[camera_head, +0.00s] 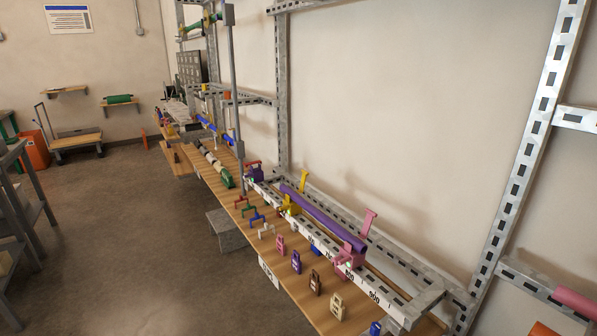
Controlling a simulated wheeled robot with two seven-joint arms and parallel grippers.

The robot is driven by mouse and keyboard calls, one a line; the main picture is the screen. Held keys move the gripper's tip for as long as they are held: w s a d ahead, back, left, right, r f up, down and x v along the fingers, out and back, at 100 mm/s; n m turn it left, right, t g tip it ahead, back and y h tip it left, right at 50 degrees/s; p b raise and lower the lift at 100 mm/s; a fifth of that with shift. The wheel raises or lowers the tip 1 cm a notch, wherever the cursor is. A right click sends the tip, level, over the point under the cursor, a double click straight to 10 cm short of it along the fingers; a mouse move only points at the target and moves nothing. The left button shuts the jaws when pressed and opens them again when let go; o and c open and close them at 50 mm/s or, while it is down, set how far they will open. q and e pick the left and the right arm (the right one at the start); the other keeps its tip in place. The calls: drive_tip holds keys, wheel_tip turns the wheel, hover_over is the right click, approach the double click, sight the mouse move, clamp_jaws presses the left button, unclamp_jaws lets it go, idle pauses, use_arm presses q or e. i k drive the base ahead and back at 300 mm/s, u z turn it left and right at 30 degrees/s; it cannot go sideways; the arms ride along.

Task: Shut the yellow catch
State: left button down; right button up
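The yellow catch (291,205) sits on the slotted metal rail of the long wooden bench, near the left end of the purple pipe (325,219). A yellow arm (304,181) stands upright behind the pipe, so the catch looks open. The purple pipe lies along the rail between the yellow catch and a pink catch (349,262). A pink arm (368,222) also stands up behind the pipe. Neither of my grippers is in view.
Several coloured tags and clips, including a purple tag (296,262) and a tan tag (337,306), stand along the front of the wooden bench (290,285). Metal uprights (283,100) rise behind. The floor (130,240) at left is clear.

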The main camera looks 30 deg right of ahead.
sight(305, 173)
drive_tip(key=i, duration=3.1)
drive_tip(key=z, duration=3.4)
